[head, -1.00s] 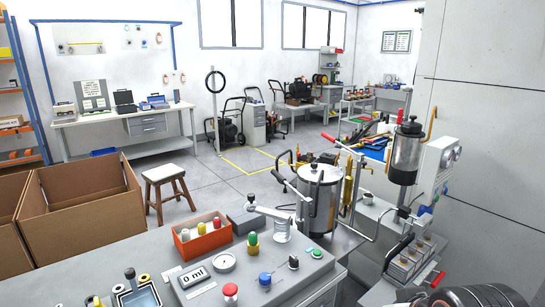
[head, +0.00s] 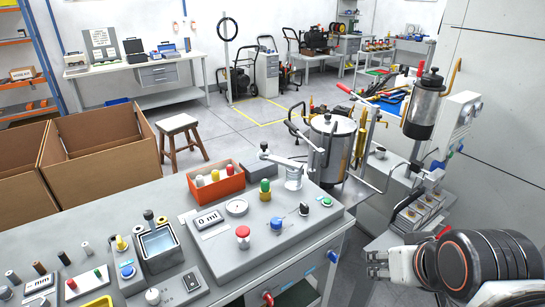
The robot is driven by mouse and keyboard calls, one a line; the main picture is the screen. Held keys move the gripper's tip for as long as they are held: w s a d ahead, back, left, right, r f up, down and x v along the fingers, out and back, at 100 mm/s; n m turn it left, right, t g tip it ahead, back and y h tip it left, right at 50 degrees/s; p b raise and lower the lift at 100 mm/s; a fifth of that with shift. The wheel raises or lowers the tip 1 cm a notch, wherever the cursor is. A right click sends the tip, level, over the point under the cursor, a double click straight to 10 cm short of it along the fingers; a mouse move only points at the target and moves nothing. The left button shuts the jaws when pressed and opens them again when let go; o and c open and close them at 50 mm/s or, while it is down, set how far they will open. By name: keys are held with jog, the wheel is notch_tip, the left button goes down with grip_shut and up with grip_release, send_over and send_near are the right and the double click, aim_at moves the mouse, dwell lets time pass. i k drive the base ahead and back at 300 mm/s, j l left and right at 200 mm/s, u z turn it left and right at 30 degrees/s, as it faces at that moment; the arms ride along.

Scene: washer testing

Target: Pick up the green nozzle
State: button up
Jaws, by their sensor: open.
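Several small green parts show in the head view, and I cannot tell for sure which is the green nozzle. A tiny green-tipped piece (head: 98,273) stands beside a red-tipped one (head: 71,284) on a small plate at the lower left of the bench. A green-topped yellow piece (head: 265,189) stands near the orange box. A green knob (head: 326,201) sits at the right of the control panel. My gripper (head: 376,264) is at the lower right, open and empty, beyond the bench's right edge and apart from all of them.
A metal tank (head: 332,150) stands behind the bench's right end. A stool (head: 180,125) and cardboard boxes (head: 98,160) stand behind.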

aim_at(265, 183)
jog(key=k+j, duration=0.1)
jog(key=j, duration=0.5)
jog(key=k+j, duration=0.1)
jog(key=j, duration=0.5)
jog(key=u, duration=0.05)
